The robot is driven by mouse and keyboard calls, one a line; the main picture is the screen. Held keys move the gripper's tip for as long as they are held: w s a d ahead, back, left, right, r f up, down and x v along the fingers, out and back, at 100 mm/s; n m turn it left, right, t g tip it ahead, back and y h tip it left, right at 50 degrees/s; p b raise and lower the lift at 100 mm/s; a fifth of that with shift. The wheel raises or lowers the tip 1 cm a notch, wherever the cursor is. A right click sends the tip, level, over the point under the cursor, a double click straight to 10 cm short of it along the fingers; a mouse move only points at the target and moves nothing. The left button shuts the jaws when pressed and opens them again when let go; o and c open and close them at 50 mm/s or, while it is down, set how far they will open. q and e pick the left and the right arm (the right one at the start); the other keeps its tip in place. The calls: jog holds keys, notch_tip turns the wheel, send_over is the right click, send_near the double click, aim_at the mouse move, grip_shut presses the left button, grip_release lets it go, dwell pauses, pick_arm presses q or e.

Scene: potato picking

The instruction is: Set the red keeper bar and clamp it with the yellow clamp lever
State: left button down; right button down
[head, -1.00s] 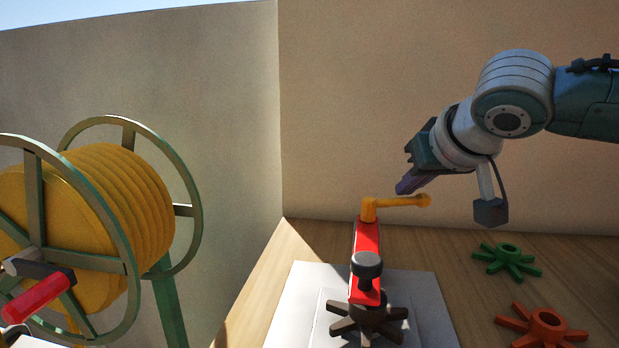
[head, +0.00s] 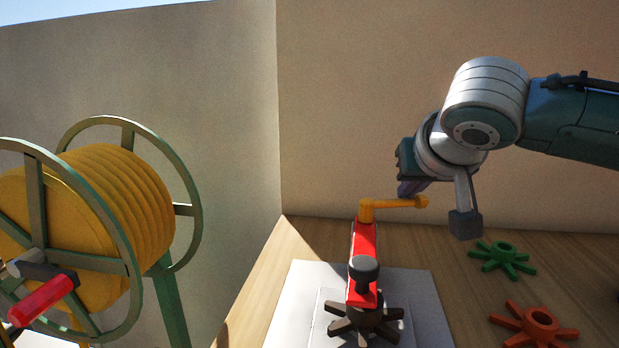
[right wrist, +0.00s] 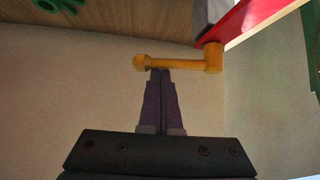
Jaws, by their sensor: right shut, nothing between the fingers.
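The red keeper bar (head: 362,243) lies across the dark star-shaped wheel (head: 365,322) on a pale plate, with a dark knob (head: 364,270) over its near part. The yellow clamp lever (head: 395,203) stands at the bar's far end, its arm pointing right to a ball end. My right gripper (head: 408,190) is just behind the lever arm near its ball end. In the right wrist view its purple fingers (right wrist: 160,72) are shut with nothing between them, and their tips meet the yellow lever (right wrist: 180,65) near the ball; contact is likely but hard to confirm. My left gripper is not in view.
A green star wheel (head: 503,257) and an orange star wheel (head: 538,326) lie on the wooden table to the right. A large yellow hose reel (head: 110,225) with a red handle stands at the left. A beige wall rises behind the table.

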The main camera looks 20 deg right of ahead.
jog(key=shift+s+a+m+g+h+p, duration=0.35)
jog(key=shift+s+m+g+h+p, duration=0.15)
jog(key=shift+m+h+p, duration=0.4)
jog(key=shift+s+a+m+g+h+p, duration=0.35)
jog(key=shift+s+m+g+h+p, duration=0.25)
jog(key=shift+m, duration=0.5)
jog(key=shift+a+p, duration=0.15)
jog(key=shift+p, duration=0.2)
jog(key=shift+a, duration=0.1)
